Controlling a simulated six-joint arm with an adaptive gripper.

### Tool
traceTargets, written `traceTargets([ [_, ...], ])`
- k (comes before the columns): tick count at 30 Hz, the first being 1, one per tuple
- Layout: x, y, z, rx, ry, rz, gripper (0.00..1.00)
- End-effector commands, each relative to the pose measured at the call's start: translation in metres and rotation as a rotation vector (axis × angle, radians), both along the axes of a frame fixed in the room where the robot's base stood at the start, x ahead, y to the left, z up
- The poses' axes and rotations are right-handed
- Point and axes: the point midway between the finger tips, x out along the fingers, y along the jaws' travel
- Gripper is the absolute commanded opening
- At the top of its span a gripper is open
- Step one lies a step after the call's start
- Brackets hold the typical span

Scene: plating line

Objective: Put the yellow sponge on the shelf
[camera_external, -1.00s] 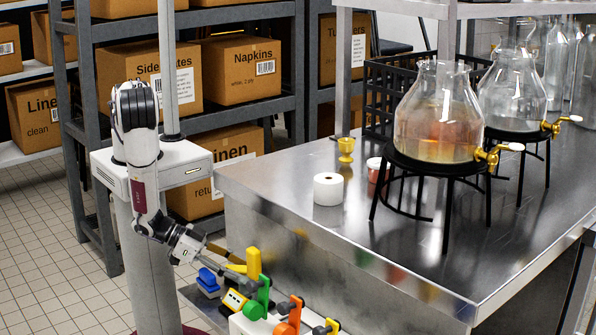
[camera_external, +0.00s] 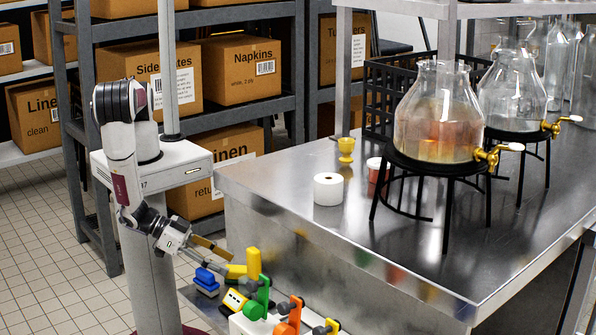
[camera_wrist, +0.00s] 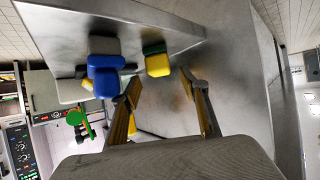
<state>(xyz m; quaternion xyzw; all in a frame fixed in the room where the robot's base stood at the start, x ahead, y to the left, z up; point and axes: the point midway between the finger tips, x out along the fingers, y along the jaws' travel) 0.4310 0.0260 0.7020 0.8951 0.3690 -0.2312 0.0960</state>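A yellow sponge with a dark green face (camera_wrist: 157,62) rests on a grey metal surface in the wrist view, just beyond my fingertips and roughly between them. In the external view a yellow block (camera_external: 236,271) shows close to the fingers; I cannot tell if it is the same sponge. My gripper (camera_wrist: 162,82) is open, its two ochre-padded fingers spread and nothing between them. It also shows in the external view (camera_external: 222,260), angled down beside the steel table. Which surface is the task's shelf is not clear.
Green (camera_external: 257,300) and orange (camera_external: 288,316) handled items stand right of my gripper. The steel table (camera_external: 270,205) carries a white roll (camera_external: 327,188) and glass dispensers (camera_external: 438,115).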

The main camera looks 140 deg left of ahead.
Motion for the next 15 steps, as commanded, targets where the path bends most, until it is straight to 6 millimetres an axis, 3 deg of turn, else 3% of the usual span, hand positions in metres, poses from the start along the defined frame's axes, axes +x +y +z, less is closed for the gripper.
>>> traceTargets([
  [15, -0.029, -0.030, 0.024, 0.000, -0.001, -0.003, 0.44],
])
